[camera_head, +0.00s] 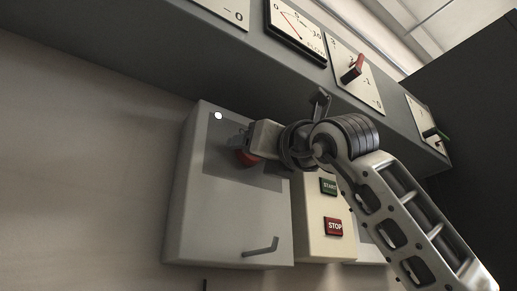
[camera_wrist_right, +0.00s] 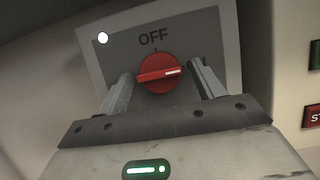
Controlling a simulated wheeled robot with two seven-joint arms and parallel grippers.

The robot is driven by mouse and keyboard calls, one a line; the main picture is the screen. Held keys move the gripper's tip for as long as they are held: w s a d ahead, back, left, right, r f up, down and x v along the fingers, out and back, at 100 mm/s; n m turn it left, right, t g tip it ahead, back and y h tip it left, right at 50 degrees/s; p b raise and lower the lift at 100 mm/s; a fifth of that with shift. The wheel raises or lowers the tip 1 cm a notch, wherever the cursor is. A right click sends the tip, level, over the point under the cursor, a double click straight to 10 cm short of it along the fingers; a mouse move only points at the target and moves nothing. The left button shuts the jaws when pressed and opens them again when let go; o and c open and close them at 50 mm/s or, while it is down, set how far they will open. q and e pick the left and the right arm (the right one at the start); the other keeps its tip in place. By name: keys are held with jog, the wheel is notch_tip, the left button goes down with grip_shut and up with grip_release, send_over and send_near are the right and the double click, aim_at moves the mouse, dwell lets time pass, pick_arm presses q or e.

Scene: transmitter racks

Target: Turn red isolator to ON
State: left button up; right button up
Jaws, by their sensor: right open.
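The red isolator (camera_wrist_right: 157,78) is a round rotary knob on a grey panel, below the word OFF. Its raised handle bar lies nearly level, with a white mark at its right end. In the head view the isolator (camera_head: 246,158) is partly hidden by my right gripper (camera_head: 252,148), on the upper front of a grey box (camera_head: 215,220). In the wrist view my right gripper (camera_wrist_right: 160,76) is open, one finger on each side of the knob. Contact with the knob cannot be told. My left gripper is not in view.
A metal handle (camera_head: 261,247) sticks out low on the grey box. A box with a green START button (camera_head: 328,186) and a red STOP button (camera_head: 335,227) stands to its right. Above, a dark console holds a gauge (camera_head: 296,28) and a red lever (camera_head: 352,69).

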jog(key=shift+s+d+f, duration=0.1)
pick_arm(q)
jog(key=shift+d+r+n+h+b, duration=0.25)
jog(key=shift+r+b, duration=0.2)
jog(key=shift+b, duration=0.5)
pick_arm(e)
jog(key=v, duration=1.5)
jog(key=shift+s+d+f, duration=0.15)
jog(key=shift+s, duration=0.1)
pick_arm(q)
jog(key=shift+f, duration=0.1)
